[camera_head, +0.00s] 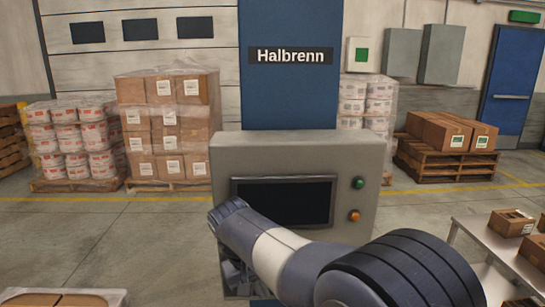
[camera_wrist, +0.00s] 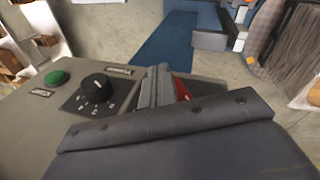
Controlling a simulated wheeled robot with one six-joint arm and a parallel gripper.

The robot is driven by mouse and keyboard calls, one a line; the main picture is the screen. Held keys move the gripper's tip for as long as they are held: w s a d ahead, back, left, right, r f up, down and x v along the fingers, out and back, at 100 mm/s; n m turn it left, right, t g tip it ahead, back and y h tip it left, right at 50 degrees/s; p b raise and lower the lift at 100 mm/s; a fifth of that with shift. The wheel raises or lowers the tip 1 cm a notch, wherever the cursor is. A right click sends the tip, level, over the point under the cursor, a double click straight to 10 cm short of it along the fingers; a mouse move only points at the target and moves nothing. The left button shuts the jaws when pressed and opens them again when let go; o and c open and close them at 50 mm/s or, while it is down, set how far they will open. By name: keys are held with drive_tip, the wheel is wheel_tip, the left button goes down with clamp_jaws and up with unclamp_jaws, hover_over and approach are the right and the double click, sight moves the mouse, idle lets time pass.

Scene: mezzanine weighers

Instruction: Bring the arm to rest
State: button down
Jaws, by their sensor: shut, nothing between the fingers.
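On that panel are a green button (camera_wrist: 57,78) and a black knob (camera_wrist: 96,88), left of the fingers. A red part (camera_wrist: 182,90) shows just right of the fingers, partly hidden. I cannot tell whether the fingers touch the panel. In the head view the fingers are not clear.
A blue column (camera_head: 290,95) marked Halbrenn rises behind the console. A green button (camera_head: 358,183) and an orange one (camera_head: 354,215) sit on its right face. A table (camera_head: 480,232) with boxes stands at right. Loaded pallets (camera_head: 170,120) line the back; open floor (camera_head: 100,240) lies left.

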drive_tip(key=s+a+r+t+h+p, duration=0.35)
drive_tip(key=a+r+h, duration=0.25)
drive_tip(key=a+r, duration=0.6)
drive_tip(key=w+d+f+g+y+b, duration=0.35)
drive_tip(key=d+f+y+b, duration=0.45)
drive_tip(key=d+f, duration=0.5)
drive_tip(key=s+d+r+m+t+y+b, duration=0.1)
drive_tip(key=d+r+m+t+y+b, duration=0.1)
drive_tip(key=d+r+y, duration=0.4)
wheel_tip(320, 180, up, 5)
drive_tip(key=d+b, duration=0.1)
drive_tip(key=d, duration=0.2)
drive_tip(key=shift+s+t+y+b, duration=0.3)
drive_tip(key=shift+t+y+b, duration=0.1)
idle(0.5)
